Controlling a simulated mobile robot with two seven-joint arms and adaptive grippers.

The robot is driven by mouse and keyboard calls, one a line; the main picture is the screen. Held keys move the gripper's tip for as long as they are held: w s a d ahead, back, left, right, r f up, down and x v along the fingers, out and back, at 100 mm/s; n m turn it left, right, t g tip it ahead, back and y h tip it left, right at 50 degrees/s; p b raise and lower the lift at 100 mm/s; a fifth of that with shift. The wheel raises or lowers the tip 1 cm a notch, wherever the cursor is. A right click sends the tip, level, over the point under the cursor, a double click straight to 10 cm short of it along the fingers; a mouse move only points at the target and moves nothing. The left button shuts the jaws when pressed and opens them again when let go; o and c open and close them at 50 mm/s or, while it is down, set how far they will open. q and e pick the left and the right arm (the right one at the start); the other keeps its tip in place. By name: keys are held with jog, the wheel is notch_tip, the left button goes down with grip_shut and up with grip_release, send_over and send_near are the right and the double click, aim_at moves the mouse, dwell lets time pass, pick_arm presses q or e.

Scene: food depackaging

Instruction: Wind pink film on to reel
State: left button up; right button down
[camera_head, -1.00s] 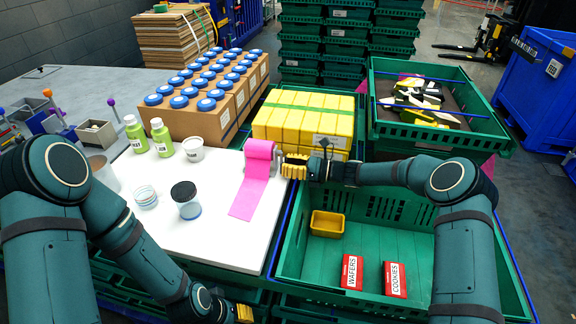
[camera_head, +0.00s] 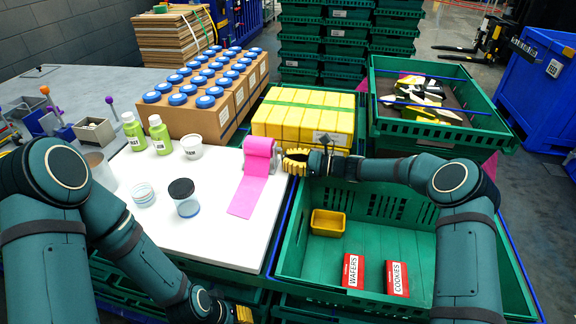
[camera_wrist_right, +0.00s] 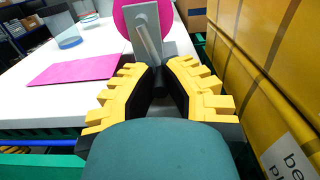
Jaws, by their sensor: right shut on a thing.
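The pink film (camera_head: 249,192) hangs from the reel (camera_head: 259,147) at the right edge of the white table, and its loose tail lies flat on the tabletop. In the right wrist view the film's tail (camera_wrist_right: 75,70) lies left of the reel's round pink end (camera_wrist_right: 132,18), with a grey crank arm (camera_wrist_right: 147,38) in front. My right gripper (camera_head: 288,161) is beside the reel. Its yellow fingers (camera_wrist_right: 158,80) are shut on the dark crank handle (camera_wrist_right: 159,77), which they partly hide. My left gripper (camera_head: 243,314) shows only its yellow tips at the bottom edge, low beside the table.
Yellow packs (camera_head: 303,119) stand just behind the reel. A green crate (camera_head: 390,235) on the right holds a small yellow tray (camera_head: 328,222) and two red boxes.

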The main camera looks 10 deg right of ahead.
jog(key=shift+w+d+r+n+b, duration=0.1)
jog(key=shift+w+n+b, duration=0.1)
jog(key=shift+n+b, duration=0.25)
jog(key=shift+w+r+n+b, duration=0.1)
jog(key=shift+w+n+b, duration=0.1)
jog(key=shift+n, duration=0.45)
jog(key=shift+w+d+r+n, duration=0.1)
jog(key=shift+w+r+n, duration=0.05)
jog(key=shift+n, duration=0.35)
jog(key=shift+w+r+n, duration=0.1)
jog(key=shift+w+n, duration=0.05)
jog(key=shift+n, duration=0.35)
jog(key=c, duration=1.3)
grip_release()
jog(key=v, duration=1.2)
